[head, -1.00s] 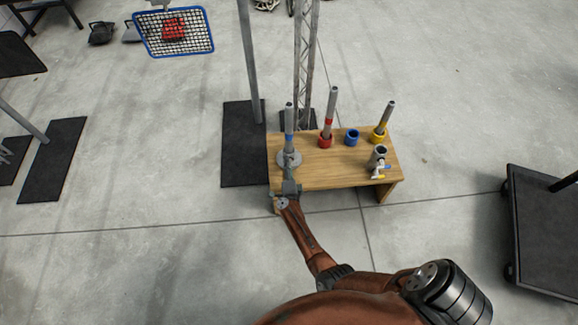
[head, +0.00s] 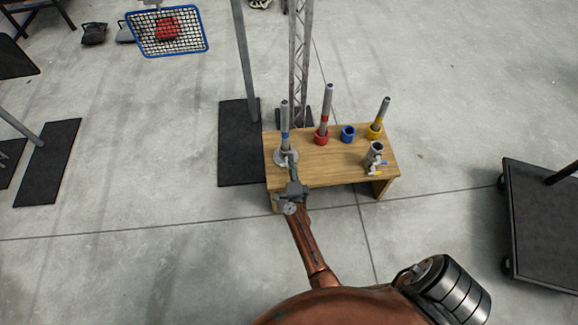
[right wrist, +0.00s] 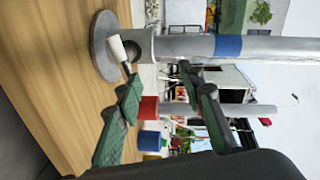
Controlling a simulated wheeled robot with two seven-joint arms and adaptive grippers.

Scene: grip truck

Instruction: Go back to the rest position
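A grey pipe with a blue band (head: 285,115) stands upright in a round grey base (head: 280,158) at the left end of a wooden bench (head: 330,174). In the right wrist view the blue-banded pipe (right wrist: 262,47) lies sideways across the picture, with a white handle (right wrist: 118,50) at its base (right wrist: 103,42). My right gripper (head: 291,165) is at the bench's front left, just in front of that base. In the right wrist view its two green fingers (right wrist: 158,72) are spread, with nothing held between them. My left gripper is not in view.
A red-banded pipe (head: 326,105) stands in a red ring, a yellow-banded pipe (head: 381,112) in a yellow ring. An empty blue ring (head: 348,133) sits between them. A valve fitting (head: 375,156) is at front right.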

